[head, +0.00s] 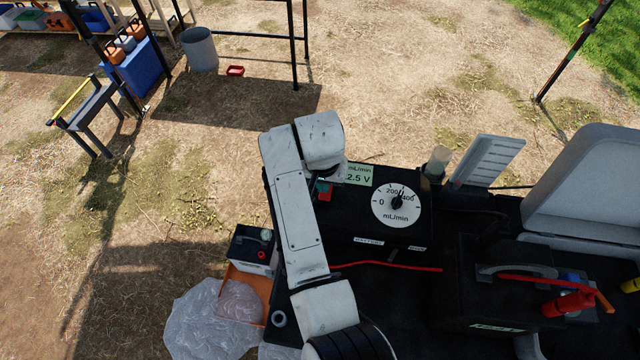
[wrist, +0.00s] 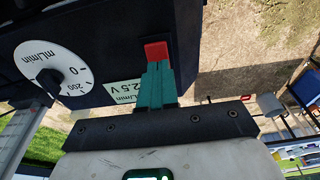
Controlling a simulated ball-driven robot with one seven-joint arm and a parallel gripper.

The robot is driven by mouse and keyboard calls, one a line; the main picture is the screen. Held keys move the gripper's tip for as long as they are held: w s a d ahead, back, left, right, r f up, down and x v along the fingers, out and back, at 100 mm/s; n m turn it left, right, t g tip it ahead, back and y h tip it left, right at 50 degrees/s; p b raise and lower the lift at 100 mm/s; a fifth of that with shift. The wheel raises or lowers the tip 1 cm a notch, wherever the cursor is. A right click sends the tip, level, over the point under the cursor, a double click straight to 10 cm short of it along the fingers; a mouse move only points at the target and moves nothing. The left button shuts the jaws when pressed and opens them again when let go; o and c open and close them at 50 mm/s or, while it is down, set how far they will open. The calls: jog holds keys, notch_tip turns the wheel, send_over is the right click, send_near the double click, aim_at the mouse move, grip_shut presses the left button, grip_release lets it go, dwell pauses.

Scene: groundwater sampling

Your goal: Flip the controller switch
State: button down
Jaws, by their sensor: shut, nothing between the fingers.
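The controller (head: 360,228) is a black box with a white flow dial (head: 397,205) and a pale display panel (head: 359,175). In the wrist view its red rocker switch (wrist: 156,50) sits on the black face, beside the dial (wrist: 52,72) and the display (wrist: 124,93). My gripper (wrist: 155,66) has teal fingers that are shut with nothing between them. The fingertips lie right at the switch's near edge; I cannot tell whether they touch it. In the head view my gripper (head: 324,188) is at the controller's left end, and my arm partly hides that area.
A black case (head: 500,305) with a red-handled tool (head: 566,303) stands at the right, near an open grey lid (head: 590,190). A red cable (head: 385,265) crosses the dark table. A battery (head: 250,247) and clear plastic bag (head: 205,320) lie left. Open ground lies beyond.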

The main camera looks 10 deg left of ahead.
notch_tip(320, 180, up, 11)
jog(key=s+b, duration=0.1)
jog(key=s, duration=0.1)
jog(key=shift+b, duration=0.35)
jog(key=w+b, duration=0.1)
jog(key=b, duration=0.5)
jog(key=shift+w+r, duration=0.15)
jog(key=shift+r, duration=0.05)
jog(key=shift+a, duration=0.1)
send_near(322, 199)
jog(key=w+f, duration=0.1)
jog(key=f, duration=0.1)
jog(key=w+f, duration=0.3)
jog(key=f, duration=0.1)
jog(key=shift+w+f, duration=0.1)
jog(key=shift+w, duration=0.2)
